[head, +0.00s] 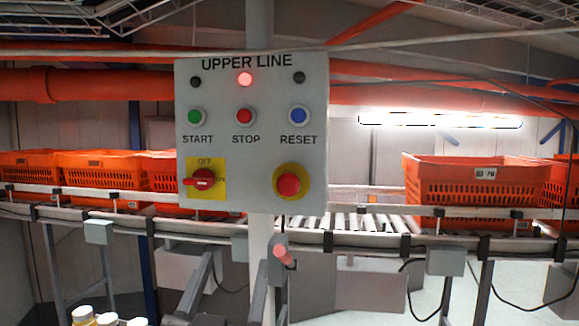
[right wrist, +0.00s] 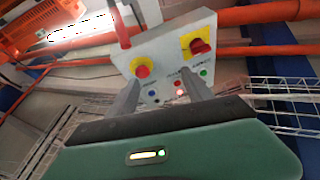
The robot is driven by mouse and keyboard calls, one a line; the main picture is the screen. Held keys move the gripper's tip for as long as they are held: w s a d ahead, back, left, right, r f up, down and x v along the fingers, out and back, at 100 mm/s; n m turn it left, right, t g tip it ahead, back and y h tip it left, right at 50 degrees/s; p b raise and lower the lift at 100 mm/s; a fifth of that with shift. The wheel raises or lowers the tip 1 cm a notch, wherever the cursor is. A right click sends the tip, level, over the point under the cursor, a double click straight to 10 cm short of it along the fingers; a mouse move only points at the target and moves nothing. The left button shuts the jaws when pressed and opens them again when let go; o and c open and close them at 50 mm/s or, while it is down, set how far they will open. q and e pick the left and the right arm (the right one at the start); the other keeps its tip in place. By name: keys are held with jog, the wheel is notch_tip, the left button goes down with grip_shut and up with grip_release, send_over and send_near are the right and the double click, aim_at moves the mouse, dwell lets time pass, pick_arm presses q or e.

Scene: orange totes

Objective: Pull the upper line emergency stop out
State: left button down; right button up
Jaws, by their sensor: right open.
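The upper line panel (head: 253,130) is a grey box on a pole. Its emergency stop (head: 289,184) is a red mushroom button on a round yellow plate at the lower right; I cannot tell whether it is pressed in. In the right wrist view the panel appears upside down, with the emergency stop (right wrist: 142,70) at its left. My right gripper (head: 238,260) is open and empty, below the panel and left of the button. Its two grey fingers (right wrist: 160,78) point toward the panel and are apart from the button. My left gripper is not in view.
A red OFF/ON switch (head: 203,178) sits left of the button. A red lamp (head: 245,79) is lit above. Orange totes (head: 470,182) stand on the conveyor (head: 375,240) behind. White-capped items (head: 95,318) show at bottom left.

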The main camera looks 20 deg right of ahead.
jog(key=s+d+r+m+g+h, duration=0.2)
jog(key=s+r+m+h, duration=0.1)
jog(key=s, duration=0.1)
jog(key=p, duration=0.8)
send_near(287, 189)
jog(key=x, duration=0.8)
jog(key=shift+r, duration=0.3)
jog(key=shift+w+d, duration=0.2)
jog(key=shift+w, duration=0.1)
jog(key=shift+w+d+f, duration=0.1)
jog(key=shift+w, duration=0.1)
jog(key=shift+s+a, duration=0.15)
jog(key=shift+a, duration=0.05)
jog(key=c, duration=0.7)
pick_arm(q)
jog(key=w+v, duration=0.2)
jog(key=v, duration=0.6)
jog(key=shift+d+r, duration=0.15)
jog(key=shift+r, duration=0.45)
pick_arm(e)
jog(key=shift+d, duration=0.1)
grip_shut()
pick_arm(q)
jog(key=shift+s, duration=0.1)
